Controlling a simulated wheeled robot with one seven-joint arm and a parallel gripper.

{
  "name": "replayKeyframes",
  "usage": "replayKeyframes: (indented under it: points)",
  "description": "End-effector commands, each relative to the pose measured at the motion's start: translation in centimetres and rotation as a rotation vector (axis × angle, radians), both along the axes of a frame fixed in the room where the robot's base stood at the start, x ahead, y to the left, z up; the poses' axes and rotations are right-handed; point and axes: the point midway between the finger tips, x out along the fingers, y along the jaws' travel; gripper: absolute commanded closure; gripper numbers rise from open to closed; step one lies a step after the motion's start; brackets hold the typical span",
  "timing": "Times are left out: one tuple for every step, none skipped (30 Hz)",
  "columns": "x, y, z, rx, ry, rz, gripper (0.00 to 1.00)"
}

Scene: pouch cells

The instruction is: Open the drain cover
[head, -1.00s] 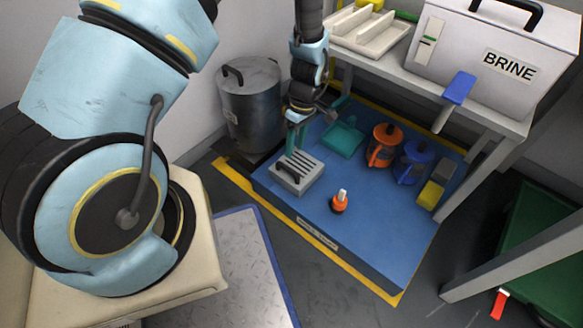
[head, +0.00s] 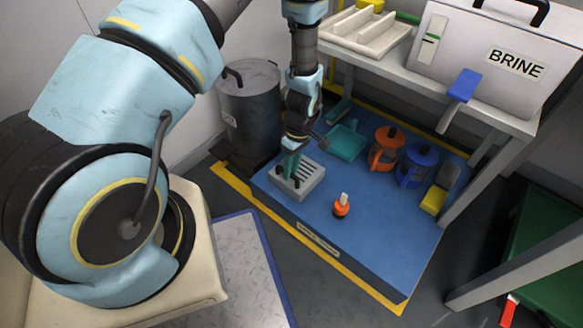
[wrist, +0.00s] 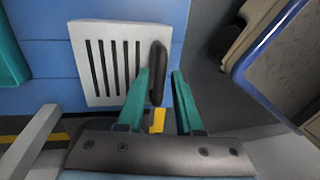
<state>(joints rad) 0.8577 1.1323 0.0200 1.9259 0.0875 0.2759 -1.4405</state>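The drain cover (head: 311,183) is a light grey slotted plate on the blue platform, near its left edge. In the wrist view the cover (wrist: 97,82) shows its dark slots and a black handle (wrist: 157,72) along its right side. My gripper (head: 290,168) is low over the handle side of the cover. In the wrist view my gripper (wrist: 161,80) is open, with teal fingers apart. The handle lies between the fingertips in the picture, close to the left one; contact cannot be told. In the head view my fingers partly hide the handle.
The blue platform (head: 330,228) also carries an orange plug-like object (head: 341,208), a teal dustpan (head: 346,143), an orange jug (head: 386,152) and a blue jug (head: 416,163). A dark metal bin (head: 250,110) stands behind left. A bench with a BRINE box (head: 480,55) is at right.

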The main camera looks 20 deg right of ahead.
Motion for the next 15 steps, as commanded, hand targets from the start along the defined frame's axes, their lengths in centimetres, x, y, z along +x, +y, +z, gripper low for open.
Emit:
replayKeyframes:
  points:
    - [0.00,0.00,0.01,0.000,0.000,0.000,0.72]
    - [0.00,0.01,0.01,0.000,0.000,0.000,0.75]
    - [0.00,0.01,0.01,0.000,0.000,0.000,0.80]
    - [0.00,0.01,0.01,0.000,0.000,0.000,0.83]
    - [0.00,0.01,0.01,0.000,0.000,0.000,0.87]
    - [0.00,0.01,0.01,0.000,0.000,0.000,0.91]
    - [0.00,0.01,0.01,0.000,0.000,0.000,0.94]
    - [0.00,0.01,0.01,0.000,0.000,0.000,0.98]
    - [0.00,0.01,0.01,0.000,0.000,0.000,1.00]
    - [0.00,0.01,0.02,0.000,0.000,0.000,1.00]
    - [0.00,0.01,0.02,0.000,0.000,0.000,1.00]
    - [0.00,0.01,0.02,0.000,0.000,0.000,1.00]
    - [0.01,0.01,0.02,0.000,0.000,0.000,1.00]
    - [0.01,0.01,0.02,0.000,0.000,0.000,1.00]
    - [0.01,0.01,0.02,0.000,0.000,0.000,1.00]
